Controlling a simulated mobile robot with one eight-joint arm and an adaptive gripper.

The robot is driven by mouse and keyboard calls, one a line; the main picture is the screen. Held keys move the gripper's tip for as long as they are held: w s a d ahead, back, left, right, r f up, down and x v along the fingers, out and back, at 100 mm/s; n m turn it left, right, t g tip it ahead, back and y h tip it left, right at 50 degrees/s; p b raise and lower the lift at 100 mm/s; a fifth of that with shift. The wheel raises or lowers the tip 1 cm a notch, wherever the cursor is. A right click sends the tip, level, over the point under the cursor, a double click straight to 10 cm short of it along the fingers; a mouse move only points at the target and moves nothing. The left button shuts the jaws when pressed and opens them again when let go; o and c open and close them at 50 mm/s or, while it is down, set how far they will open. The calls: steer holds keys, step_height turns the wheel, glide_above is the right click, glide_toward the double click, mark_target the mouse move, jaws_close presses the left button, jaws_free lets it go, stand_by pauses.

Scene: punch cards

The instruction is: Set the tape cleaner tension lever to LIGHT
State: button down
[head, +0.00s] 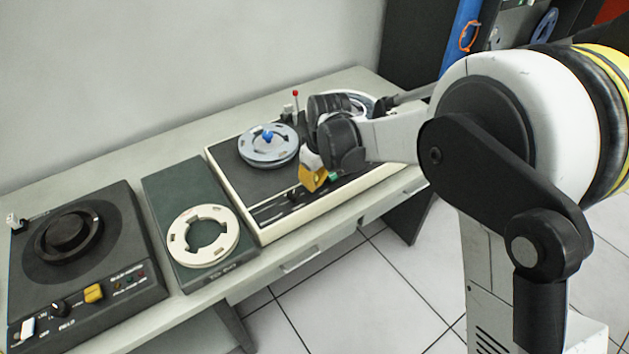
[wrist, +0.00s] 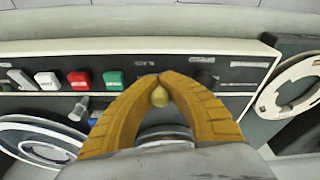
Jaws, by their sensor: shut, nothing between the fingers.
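The tape machine has a cream case (head: 245,215) and carries reels; I take it for the tape cleaner. My gripper (head: 313,183) is over its front control panel, with its yellow fingers pointing down. In the wrist view the fingertips (wrist: 159,76) meet over the panel, shut and empty. A small brass-coloured rounded tip (wrist: 159,97) shows in the gap behind the fingertips; I cannot tell if it touches them. I cannot read LIGHT, nor tell which part is the tension lever.
White, red and green buttons (wrist: 112,79) line the panel left of the fingers. A red-tipped rod (head: 295,94) stands behind the blue-hubbed reel (head: 267,152). A cream ring (head: 203,250) lies on a green plate. A dark turntable unit (head: 105,218) is at far left.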

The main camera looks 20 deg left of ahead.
steer(key=shift+w+a+g+h, duration=0.2)
steer(key=shift+a+g+h, duration=0.05)
steer(key=shift+g+h, duration=0.5)
steer(key=c, duration=2.1)
jaws_free()
steer(key=shift+c, duration=0.2)
steer(key=o, duration=0.6)
steer(key=shift+c, duration=0.2)
steer(key=shift+r, duration=0.15)
step_height(320, 180, up, 12)
steer(key=shift+d+f, duration=0.1)
steer(key=shift+d, duration=0.05)
